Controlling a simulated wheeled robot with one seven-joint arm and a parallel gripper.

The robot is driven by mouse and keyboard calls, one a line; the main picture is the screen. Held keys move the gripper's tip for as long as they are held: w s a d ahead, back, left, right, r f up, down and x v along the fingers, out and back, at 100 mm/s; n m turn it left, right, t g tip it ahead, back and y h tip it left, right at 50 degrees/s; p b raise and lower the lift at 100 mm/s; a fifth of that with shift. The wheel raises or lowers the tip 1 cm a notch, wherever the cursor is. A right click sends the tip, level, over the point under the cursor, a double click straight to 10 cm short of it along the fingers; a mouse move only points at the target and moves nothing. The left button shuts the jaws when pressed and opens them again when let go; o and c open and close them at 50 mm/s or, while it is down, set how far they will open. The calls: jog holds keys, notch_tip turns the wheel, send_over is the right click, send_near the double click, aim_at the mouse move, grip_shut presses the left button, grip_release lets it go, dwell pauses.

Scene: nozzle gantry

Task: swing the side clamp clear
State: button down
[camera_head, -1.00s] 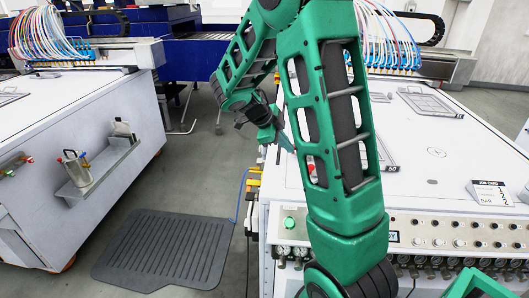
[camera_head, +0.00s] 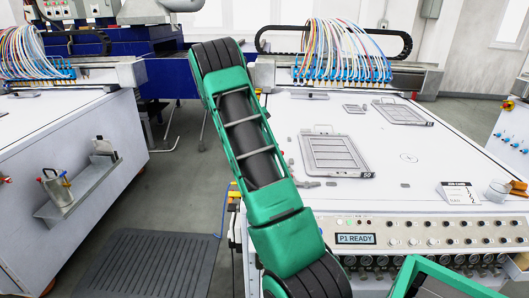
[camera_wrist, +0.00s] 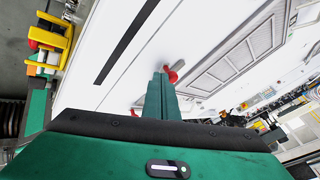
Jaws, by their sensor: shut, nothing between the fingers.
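In the wrist view, my gripper (camera_wrist: 160,80) is shut and empty, its green fingers together over the white machine top. A small clamp with a red end (camera_wrist: 174,72) and a pale lever lies right beside the fingertips; I cannot tell if they touch. A second red part (camera_wrist: 137,111) is partly hidden behind the gripper. In the head view, the gripper is hidden behind my green arm. A small dark part (camera_head: 308,184) by the near left corner of the grey framed plate (camera_head: 335,153) may be the clamp.
The white machine (camera_head: 440,165) has a front panel with a display reading P1 READY (camera_head: 356,239). A job card (camera_head: 458,193) stands at its right. Colored hoses (camera_head: 340,50) rise at the back. A dark mat (camera_head: 155,262) lies in the aisle at left.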

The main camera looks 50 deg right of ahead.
jog(key=shift+d+m, duration=0.3)
jog(key=shift+d, duration=0.15)
jog(key=shift+s+d, duration=0.15)
jog(key=shift+d, duration=0.45)
jog(key=shift+s+d, duration=0.15)
jog(key=shift+d, duration=0.55)
jog(key=shift+s+d, duration=0.25)
jog(key=shift+w+a, duration=0.1)
jog(key=shift+w+a, duration=0.15)
jog(key=shift+w, duration=0.1)
jog(key=w+a, duration=0.2)
jog(key=w, duration=0.1)
jog(key=shift+w+r, duration=0.2)
jog(key=shift+w, duration=0.05)
jog(key=shift+v, duration=1.05)
jog(key=d+v, duration=0.1)
jog(key=v, duration=0.6)
jog(key=shift+w+d+r, duration=0.2)
jog(key=shift+w+d, duration=0.15)
